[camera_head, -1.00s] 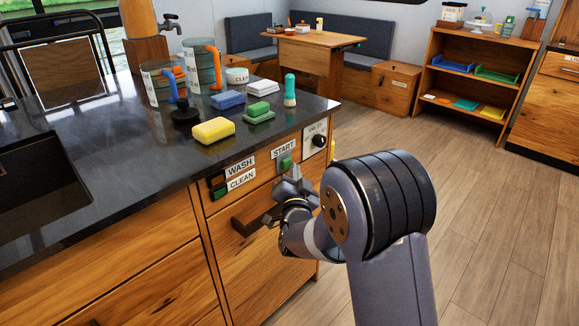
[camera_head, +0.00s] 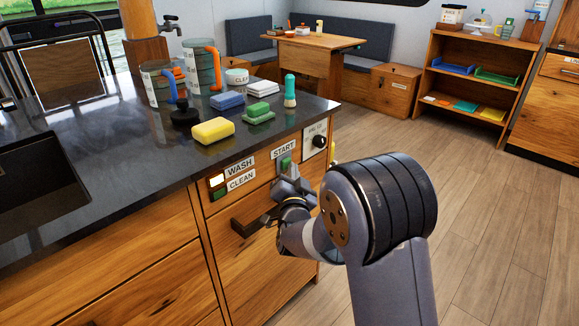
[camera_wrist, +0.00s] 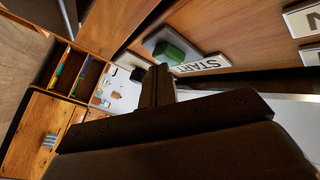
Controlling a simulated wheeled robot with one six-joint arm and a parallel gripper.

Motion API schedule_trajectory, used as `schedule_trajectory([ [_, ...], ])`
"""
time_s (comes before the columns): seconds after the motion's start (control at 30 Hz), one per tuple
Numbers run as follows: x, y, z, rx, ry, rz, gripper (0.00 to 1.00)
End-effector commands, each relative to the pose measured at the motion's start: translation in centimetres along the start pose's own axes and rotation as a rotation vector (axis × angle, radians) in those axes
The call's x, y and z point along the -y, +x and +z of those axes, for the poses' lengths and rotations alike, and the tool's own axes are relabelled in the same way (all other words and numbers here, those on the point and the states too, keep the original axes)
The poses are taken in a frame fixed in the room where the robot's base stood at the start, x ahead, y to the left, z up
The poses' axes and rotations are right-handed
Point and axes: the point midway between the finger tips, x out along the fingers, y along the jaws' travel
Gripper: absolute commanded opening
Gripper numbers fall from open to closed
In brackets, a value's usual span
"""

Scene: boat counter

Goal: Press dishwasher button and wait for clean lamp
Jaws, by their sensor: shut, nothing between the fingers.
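The dishwasher's wooden front (camera_head: 255,262) has a dark handle (camera_head: 245,228). The green START button (camera_head: 286,163) is at its upper right, and it also shows in the wrist view (camera_wrist: 172,50) beside the START label (camera_wrist: 203,66). My gripper (camera_head: 288,178) is shut and empty, just below and in front of the button. In the wrist view its fingertips (camera_wrist: 158,76) are close to the button; I cannot tell whether they touch it.
A black dial (camera_head: 319,141) sits right of the button. A sink is at the left. The wooden floor (camera_head: 480,230) at the right is clear.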

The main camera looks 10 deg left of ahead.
Motion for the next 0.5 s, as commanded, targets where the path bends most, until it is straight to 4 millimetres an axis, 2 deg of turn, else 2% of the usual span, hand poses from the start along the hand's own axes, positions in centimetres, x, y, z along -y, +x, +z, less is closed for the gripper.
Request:
schedule_trajectory([
  [0.5,-0.59,-0.78,-0.57,-0.001,0.000,0.000,0.00],
])
